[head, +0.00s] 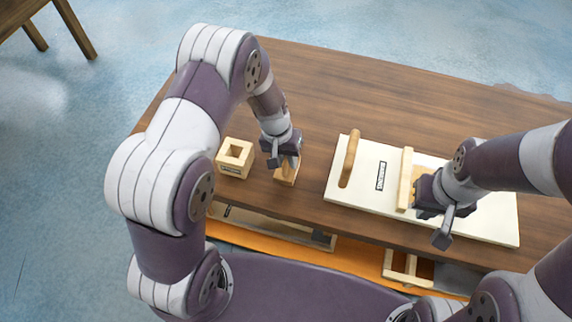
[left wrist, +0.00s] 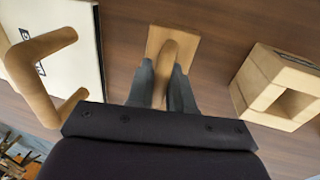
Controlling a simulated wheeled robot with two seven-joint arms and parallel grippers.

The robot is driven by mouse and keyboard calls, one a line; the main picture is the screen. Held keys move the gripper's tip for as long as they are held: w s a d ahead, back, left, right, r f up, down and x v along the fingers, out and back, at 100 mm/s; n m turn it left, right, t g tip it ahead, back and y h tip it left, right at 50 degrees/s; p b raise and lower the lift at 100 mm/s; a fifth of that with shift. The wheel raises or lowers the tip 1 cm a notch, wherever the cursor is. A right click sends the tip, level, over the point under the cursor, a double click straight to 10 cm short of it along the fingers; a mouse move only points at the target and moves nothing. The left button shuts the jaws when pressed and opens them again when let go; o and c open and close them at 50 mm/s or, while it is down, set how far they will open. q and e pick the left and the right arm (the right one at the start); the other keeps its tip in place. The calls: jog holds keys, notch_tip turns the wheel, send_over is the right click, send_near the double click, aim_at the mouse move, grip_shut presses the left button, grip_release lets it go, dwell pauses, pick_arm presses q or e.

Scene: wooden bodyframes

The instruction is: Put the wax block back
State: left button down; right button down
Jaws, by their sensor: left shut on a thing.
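My left gripper (head: 284,158) is shut on the rounded grip of a tan block with a flat square base, likely the wax block (head: 287,174). In the left wrist view the grip stands between my fingers (left wrist: 167,85), and the base (left wrist: 185,42) shows beyond them. The block is at the table top; I cannot tell whether it touches it. A pale wooden box with a square opening (head: 235,158) stands just left of it, apart. The box also shows in the left wrist view (left wrist: 262,72). My right gripper (head: 436,212) is over the cream board; its jaws are unclear.
The cream board (head: 375,207) with a rounded handle (head: 349,160) and a wooden bar (head: 404,180) covers the table's right part. The wooden table (head: 330,90) is clear behind. Under the front edge are a shallow tray (head: 265,227) and an orange surface (head: 285,247).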

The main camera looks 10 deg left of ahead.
pick_arm(q)
notch_tip(320, 180, down, 2)
jog(key=shift+s+f, duration=0.1)
jog(key=shift+f, duration=0.1)
jog(key=shift+d+f, duration=0.1)
jog(key=shift+f, duration=0.05)
jog(key=c, duration=1)
grip_release()
jog(key=shift+r, duration=0.4)
notch_tip(320, 180, up, 12)
jog(key=a+b, duration=0.1)
jog(key=a, duration=0.2)
jog(key=s+a+r, duration=0.1)
jog(key=s, duration=0.3)
jog(key=s+a+r+t+y, duration=0.1)
jog(key=s+r, duration=0.1)
jog(key=s, duration=0.3)
jog(key=s+a+r+y, duration=0.1)
jog(key=s, duration=0.3)
jog(key=shift+s+r, duration=0.25)
